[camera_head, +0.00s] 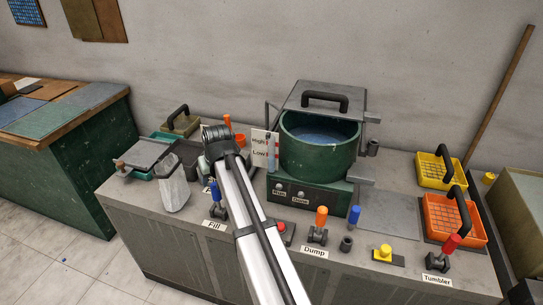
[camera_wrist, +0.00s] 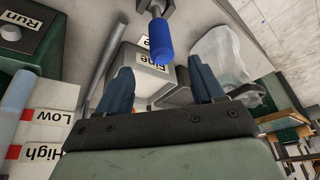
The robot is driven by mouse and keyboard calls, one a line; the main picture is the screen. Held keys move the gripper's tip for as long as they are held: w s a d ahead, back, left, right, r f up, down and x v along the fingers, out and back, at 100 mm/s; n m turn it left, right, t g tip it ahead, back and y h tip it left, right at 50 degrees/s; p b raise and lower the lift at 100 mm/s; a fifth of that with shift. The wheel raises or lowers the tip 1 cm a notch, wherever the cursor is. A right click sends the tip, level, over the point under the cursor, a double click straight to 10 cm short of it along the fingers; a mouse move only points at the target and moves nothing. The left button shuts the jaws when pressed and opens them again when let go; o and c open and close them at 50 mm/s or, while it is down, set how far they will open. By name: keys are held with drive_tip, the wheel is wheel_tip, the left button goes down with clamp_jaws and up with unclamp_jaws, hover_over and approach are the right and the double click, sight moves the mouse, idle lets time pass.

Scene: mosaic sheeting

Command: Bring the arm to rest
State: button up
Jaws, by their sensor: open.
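My arm (camera_head: 255,235) reaches up from the bottom of the head view over the grey bench. Its wrist end is above the bench, left of the green tub, and hides my fingers there. In the wrist view my gripper (camera_wrist: 162,88) has its two dark blue fingers spread wide, with nothing held between them. Beyond the fingers are a pale box with an upside-down "Fine" label (camera_wrist: 151,57) and a blue lever handle (camera_wrist: 160,40). Whether the fingers touch anything cannot be told.
The green tub (camera_head: 318,160) with its raised lid stands right of my arm. The High/Low sign (camera_head: 260,146) is close beside my wrist. A clear bag (camera_head: 174,190), a blue lever (camera_head: 216,198) and an orange lever (camera_head: 320,222) stand nearby. Yellow (camera_head: 428,176) and orange (camera_head: 440,222) trays are at right.

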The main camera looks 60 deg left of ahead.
drive_tip(key=v, duration=0.6)
drive_tip(key=w+d+f+g+h, duration=0.1)
drive_tip(key=w+d+f+h, duration=0.1)
drive_tip(key=d+f, duration=0.65)
drive_tip(key=w+d+f+g+h, duration=0.1)
drive_tip(key=w+d+f, duration=0.2)
drive_tip(key=d+f, duration=0.6)
drive_tip(key=w+d+f+m+g, duration=0.1)
drive_tip(key=w+d+f+m, duration=0.2)
drive_tip(key=w+d+f, duration=0.65)
drive_tip(key=w+d+f+m+g, duration=0.1)
drive_tip(key=w+d+f+m, duration=0.3)
drive_tip(key=d, duration=1)
drive_tip(key=w+d+f+m+g, duration=0.1)
drive_tip(key=w+d+f, duration=0.5)
drive_tip(key=d+f, duration=0.4)
drive_tip(key=s+d+f+m, duration=0.2)
drive_tip(key=d+f, duration=0.2)
drive_tip(key=d, duration=0.5)
drive_tip(key=s+d+f+m+h, duration=0.1)
drive_tip(key=s+d+f+m, duration=0.15)
drive_tip(key=d, duration=0.65)
drive_tip(key=s+d+f+m, duration=0.1)
drive_tip(key=d+f+m, duration=0.25)
drive_tip(key=d, duration=0.55)
drive_tip(key=s+d+f+m+g, duration=0.1)
drive_tip(key=s+d+f+m, duration=0.1)
drive_tip(key=s+d+f, duration=0.2)
drive_tip(key=s+d, duration=0.3)
drive_tip(key=shift+g, duration=0.3)
